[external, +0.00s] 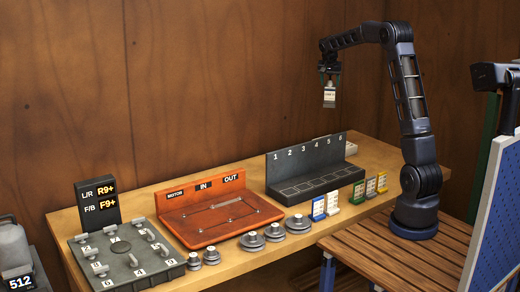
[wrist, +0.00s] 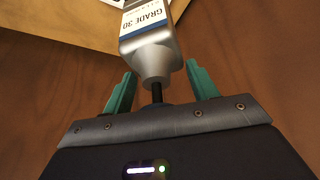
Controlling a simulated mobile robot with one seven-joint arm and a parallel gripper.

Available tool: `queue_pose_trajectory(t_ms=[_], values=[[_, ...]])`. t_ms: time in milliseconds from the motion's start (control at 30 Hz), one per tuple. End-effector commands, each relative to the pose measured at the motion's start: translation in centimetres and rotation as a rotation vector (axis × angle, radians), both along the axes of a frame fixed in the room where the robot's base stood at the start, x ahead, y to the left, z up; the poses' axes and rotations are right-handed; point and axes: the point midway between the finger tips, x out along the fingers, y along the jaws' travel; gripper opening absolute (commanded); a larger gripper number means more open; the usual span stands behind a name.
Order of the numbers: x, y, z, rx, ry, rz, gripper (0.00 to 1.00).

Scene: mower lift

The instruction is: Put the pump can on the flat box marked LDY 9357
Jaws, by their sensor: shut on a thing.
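My gripper (external: 329,72) is raised high above the back right of the bench. It is shut on a silver can (external: 329,97) with a white and blue label, which hangs below it clear of the bench. In the wrist view the can (wrist: 150,50) sits beyond the green fingers of my gripper (wrist: 160,70), with its tapered neck and black stem between them. Its label reads GRADE 30. No box with a readable LDY 9357 mark shows. A pale flat thing (external: 351,148) lies behind the numbered rack, partly hidden; its marking cannot be read.
The wooden bench (external: 150,284) carries a grey knobbed panel (external: 121,250), a red tray (external: 215,215), a numbered dark rack (external: 310,178), several grey weights (external: 252,242) and small coloured holders. A blue pegboard (external: 497,220) stands right.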

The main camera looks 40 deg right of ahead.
Motion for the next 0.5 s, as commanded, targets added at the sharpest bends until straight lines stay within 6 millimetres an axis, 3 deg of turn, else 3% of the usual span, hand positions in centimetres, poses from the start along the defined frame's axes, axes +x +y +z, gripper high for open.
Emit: queue_pose_trajectory(t_ms=[100, 200, 367, 500], values=[[-0.6, -2.5, 0.4, -0.001, -0.004, -0.022, 0.00], [-0.9, -3.5, 0.5, -0.002, -0.003, -0.030, 0.00], [-1.2, -4.2, -0.4, -0.001, -0.002, -0.035, 0.00], [-1.2, -4.2, -2.6, 0.000, 0.000, -0.035, 0.00]])
